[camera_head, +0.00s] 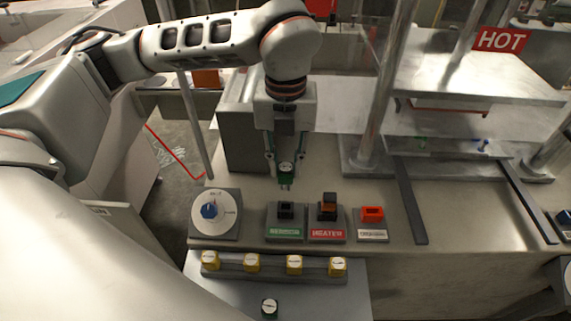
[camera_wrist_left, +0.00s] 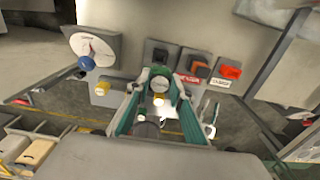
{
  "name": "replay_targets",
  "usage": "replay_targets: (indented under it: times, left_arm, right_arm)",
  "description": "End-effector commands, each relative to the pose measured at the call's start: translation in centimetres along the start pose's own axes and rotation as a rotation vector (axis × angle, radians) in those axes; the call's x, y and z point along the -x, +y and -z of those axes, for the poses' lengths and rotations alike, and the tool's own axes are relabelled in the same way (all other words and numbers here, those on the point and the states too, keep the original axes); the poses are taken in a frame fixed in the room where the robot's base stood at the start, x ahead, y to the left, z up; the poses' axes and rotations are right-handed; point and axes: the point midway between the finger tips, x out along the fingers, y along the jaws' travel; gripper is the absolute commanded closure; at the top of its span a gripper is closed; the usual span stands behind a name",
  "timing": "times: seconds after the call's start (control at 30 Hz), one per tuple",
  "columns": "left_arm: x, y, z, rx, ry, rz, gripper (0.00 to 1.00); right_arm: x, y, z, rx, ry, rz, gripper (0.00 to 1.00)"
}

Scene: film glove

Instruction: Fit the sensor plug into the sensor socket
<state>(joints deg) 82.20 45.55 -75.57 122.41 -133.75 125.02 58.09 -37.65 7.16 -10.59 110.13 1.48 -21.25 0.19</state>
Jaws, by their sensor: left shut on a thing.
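My left gripper (camera_head: 285,165) is shut on the sensor plug (camera_head: 286,173), a small green piece with a round white top and prongs pointing down. It holds the plug above the bench, behind the sensor socket and apart from it. The sensor socket (camera_head: 285,211) is a black block on a grey base with a green SENSOR label. In the left wrist view, the plug (camera_wrist_left: 160,86) sits between the fingertips, and the black socket (camera_wrist_left: 159,54) shows beyond it. My right gripper is not in view.
A dial (camera_head: 213,212) stands left. Several yellow-capped pieces line a front rail (camera_head: 272,275). A metal post (camera_head: 382,90) rises behind right.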

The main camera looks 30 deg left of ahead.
Motion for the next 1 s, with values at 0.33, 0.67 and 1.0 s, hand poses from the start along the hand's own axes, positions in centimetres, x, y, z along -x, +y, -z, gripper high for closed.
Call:
replay_targets:
  times: [0.33,0.67,1.0]
  left_arm:
    - [-3.3,0.0,0.0,0.000,0.000,0.000,1.00]
    - [-5.7,0.0,0.0,0.000,0.000,-0.001,1.00]
    - [-5.8,0.0,0.0,0.000,-0.001,0.000,1.00]
  right_arm:
    - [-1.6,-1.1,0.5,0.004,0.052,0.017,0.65]
    - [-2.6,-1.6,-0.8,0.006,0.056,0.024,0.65]
    - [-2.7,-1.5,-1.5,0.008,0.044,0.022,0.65]
